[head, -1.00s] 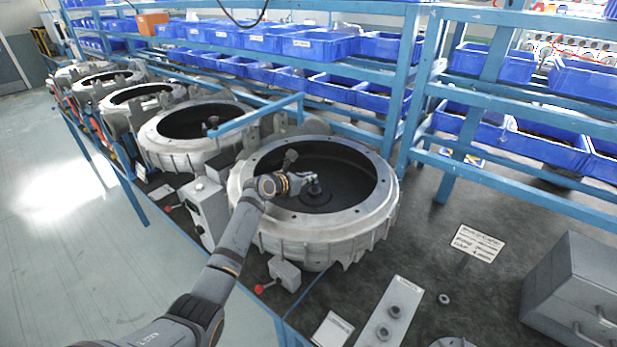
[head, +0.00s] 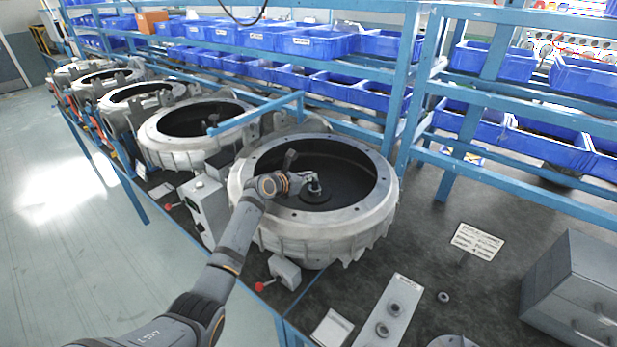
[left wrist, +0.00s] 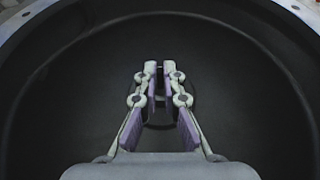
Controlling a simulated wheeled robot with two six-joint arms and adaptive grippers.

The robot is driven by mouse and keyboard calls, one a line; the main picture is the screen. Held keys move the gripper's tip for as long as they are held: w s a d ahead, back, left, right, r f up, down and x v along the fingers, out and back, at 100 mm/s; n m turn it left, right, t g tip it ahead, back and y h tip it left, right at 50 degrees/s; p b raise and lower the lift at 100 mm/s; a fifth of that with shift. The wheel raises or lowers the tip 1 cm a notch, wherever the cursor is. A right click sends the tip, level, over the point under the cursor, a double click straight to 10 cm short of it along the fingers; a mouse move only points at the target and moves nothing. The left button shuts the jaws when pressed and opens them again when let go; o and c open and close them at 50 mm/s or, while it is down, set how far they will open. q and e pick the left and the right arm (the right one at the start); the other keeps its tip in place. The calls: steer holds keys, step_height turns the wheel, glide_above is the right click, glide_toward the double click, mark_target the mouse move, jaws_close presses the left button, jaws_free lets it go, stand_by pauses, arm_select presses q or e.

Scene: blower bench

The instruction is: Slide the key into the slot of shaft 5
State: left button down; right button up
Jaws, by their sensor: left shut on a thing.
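The nearest blower housing (head: 250,211) is a round grey casting with a dark, bowl-like inside. A short dark shaft (head: 315,188) stands on a disc at its middle; I take it for shaft 5, but no number can be read. My left gripper (head: 308,178) reaches over the housing's near rim, with its fingertips right at the shaft. In the left wrist view its fingers (left wrist: 159,72) are close together over the dark floor. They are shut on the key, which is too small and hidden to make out. The slot cannot be seen. My right gripper is out of view.
More blower housings (head: 150,148) run back to the left. Grey boxes with red-knobbed levers (head: 285,272) stand at the front edge. A plate with rings (head: 376,335), a loose ring (head: 443,297) and a grey drawer cabinet (head: 578,290) are to the right. Blue racks (head: 500,182) stand behind.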

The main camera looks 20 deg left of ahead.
arm_select(q)
steer(key=shift+f, duration=0.15)
steer(key=c, duration=1.4)
jaws_free()
steer(key=shift+r, duration=0.2)
step_height(320, 180, up, 10)
steer(key=shift+f, duration=0.2)
